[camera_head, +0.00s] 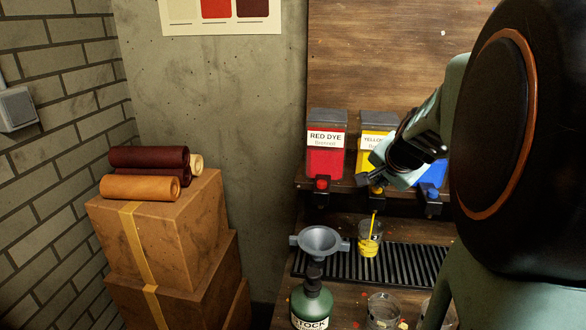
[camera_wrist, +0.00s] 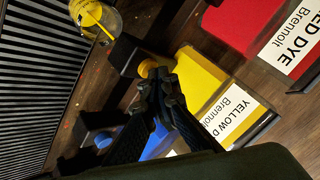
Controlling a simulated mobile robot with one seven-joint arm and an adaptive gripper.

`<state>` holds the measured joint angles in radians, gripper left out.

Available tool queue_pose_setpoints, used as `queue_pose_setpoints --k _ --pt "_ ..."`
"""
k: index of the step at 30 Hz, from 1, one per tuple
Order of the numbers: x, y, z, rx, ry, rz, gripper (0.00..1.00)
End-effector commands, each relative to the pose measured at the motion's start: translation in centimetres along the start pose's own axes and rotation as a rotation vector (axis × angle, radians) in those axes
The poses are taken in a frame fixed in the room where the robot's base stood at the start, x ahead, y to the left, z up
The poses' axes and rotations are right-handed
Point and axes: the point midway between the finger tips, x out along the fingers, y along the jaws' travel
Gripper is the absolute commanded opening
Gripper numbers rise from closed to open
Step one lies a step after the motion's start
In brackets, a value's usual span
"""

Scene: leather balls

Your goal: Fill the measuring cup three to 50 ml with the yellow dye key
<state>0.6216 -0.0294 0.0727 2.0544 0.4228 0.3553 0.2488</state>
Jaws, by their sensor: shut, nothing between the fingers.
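The yellow dye dispenser (camera_head: 369,150) stands on the shelf, and its label is partly covered by my arm. My gripper (camera_head: 369,181) is shut and empty at its tap. In the wrist view my gripper (camera_wrist: 160,84) has its fingertips right at the round yellow dye key (camera_wrist: 147,67); I cannot tell whether they touch it. A clear measuring cup (camera_head: 368,246) stands upright on the grate below the tap, with yellow dye in its lower part. A thin yellow streak, like falling dye, runs into it. The cup also shows in the wrist view (camera_wrist: 92,18). Its number and marks are unreadable.
The red dye dispenser (camera_head: 326,150) is left of the yellow one, the blue one (camera_head: 432,173) right. A funnel (camera_head: 319,240) sits above a green stock bottle (camera_head: 311,305). Another clear cup (camera_head: 383,312) stands in front of the black grate (camera_head: 412,264). Boxes (camera_head: 160,240) stand left.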

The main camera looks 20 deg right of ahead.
Motion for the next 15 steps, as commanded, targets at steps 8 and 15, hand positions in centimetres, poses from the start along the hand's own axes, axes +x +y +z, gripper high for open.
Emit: queue_pose_setpoints --k 8,15 --pt "-0.8 -0.6 -0.6 0.000 -0.001 0.000 0.00" --pt "-1.3 -1.0 -1.0 -0.001 0.000 0.000 0.00"
